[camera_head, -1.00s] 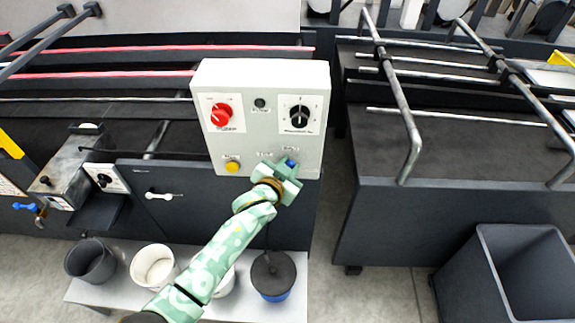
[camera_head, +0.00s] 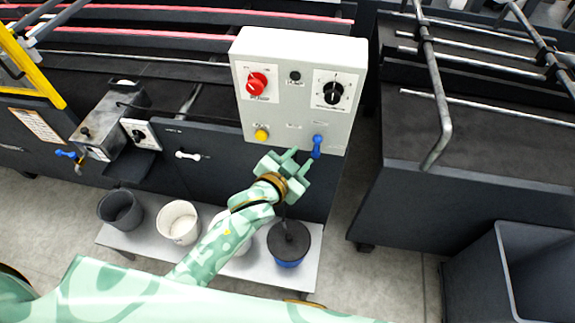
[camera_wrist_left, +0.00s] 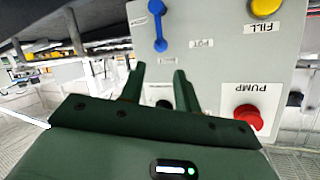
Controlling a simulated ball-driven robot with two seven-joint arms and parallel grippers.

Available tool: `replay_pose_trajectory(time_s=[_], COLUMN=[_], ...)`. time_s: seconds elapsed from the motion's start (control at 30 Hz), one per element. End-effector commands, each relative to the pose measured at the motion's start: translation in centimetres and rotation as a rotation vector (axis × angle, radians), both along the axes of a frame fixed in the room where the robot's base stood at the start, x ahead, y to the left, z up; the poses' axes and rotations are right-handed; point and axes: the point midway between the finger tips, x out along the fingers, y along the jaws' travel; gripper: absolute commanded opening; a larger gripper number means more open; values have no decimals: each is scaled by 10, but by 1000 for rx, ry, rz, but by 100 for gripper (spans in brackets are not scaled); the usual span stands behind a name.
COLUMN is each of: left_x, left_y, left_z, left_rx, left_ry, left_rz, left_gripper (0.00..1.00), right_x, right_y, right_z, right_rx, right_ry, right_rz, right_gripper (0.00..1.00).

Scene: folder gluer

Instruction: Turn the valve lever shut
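A blue lever (camera_head: 316,147) is on the lower right of the white control box and points up and down in the head view. It also shows near the top of the left wrist view (camera_wrist_left: 159,28). Another blue lever (camera_head: 66,154) with a brass-coloured fitting sits below the metal tank at far left. The pictures do not settle which is the valve lever. My left gripper (camera_head: 300,158) is open and empty, just below and left of the box's lever. Its two fingers stand apart in the left wrist view (camera_wrist_left: 157,70). My right gripper is out of view.
The white control box (camera_head: 290,48) carries a red knob (camera_head: 257,83), a black dial (camera_head: 332,93) and a yellow button (camera_head: 262,135). Buckets, one a white bucket (camera_head: 178,223), stand on a low shelf below. A grey bin (camera_head: 520,270) stands at lower right, with floor between.

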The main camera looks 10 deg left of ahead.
Motion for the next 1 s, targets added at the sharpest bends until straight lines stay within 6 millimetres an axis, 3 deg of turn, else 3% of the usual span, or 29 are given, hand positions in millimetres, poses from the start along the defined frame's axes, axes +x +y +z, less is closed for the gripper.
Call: replay_pose_trajectory(time_s=[0.1, 0.3, 0.97, 1.0], left_x=[-25, -48, -51, -52], left_y=[9, 17, 17, 16], left_z=[10, 17, 20, 11], left_rx=[-1, -1, -5, -5], left_ry=[2, 1, -9, 3], left_rz=[0, -1, -7, -11], left_gripper=[32, 32, 32, 32], right_x=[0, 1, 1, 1], right_y=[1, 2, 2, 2], right_z=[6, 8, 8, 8], right_rx=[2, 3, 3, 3], right_ry=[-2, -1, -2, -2], right_rz=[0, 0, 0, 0], right_gripper=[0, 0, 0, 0])
